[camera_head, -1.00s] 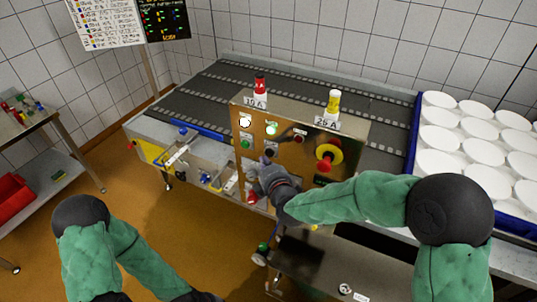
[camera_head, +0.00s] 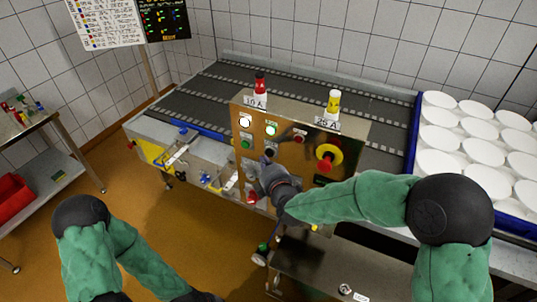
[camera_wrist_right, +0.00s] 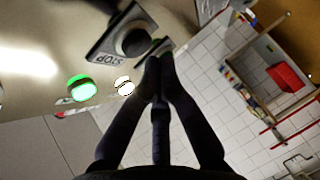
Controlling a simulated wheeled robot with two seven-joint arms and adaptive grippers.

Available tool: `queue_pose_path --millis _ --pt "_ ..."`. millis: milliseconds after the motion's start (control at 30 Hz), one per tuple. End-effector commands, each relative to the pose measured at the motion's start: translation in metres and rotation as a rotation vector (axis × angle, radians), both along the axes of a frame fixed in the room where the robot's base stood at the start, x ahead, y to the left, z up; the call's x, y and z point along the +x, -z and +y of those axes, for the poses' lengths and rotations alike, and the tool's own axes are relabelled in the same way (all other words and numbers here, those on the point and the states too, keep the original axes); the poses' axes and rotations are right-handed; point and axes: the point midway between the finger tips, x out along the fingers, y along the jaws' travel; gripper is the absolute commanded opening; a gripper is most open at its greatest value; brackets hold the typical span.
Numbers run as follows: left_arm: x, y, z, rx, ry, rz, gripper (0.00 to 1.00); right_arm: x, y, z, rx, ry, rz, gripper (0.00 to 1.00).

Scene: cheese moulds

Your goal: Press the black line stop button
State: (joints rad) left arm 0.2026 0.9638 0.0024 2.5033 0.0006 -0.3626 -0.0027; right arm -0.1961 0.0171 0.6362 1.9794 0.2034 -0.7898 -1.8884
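The black line stop button (camera_wrist_right: 135,42) sits on a dark plate lettered STOP in the right wrist view. In the head view the black button (camera_head: 270,153) is on the brass-coloured control panel (camera_head: 285,185), just beyond my right gripper (camera_head: 266,168). In the wrist view my right gripper (camera_wrist_right: 158,58) has its fingertips together with nothing between them. The tips appear close beside the button; whether they touch it I cannot tell. My left arm is low at the left, and its gripper is outside the picture.
Near the black button are a lit green lamp (camera_head: 271,129), a lit white lamp (camera_head: 245,121), a green button (camera_head: 246,144) and a red button (camera_head: 299,138). A red-and-yellow emergency stop (camera_head: 325,157) is to the right. The conveyor (camera_head: 200,95) lies behind.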

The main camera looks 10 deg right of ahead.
Motion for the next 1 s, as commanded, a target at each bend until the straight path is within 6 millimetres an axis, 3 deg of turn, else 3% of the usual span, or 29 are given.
queue_pose_path --millis 1000 --pt "0.0000 0.0024 0.0000 0.000 0.000 0.000 0.32 0.0090 -0.0002 -0.0065 0.000 0.000 0.000 0.00"
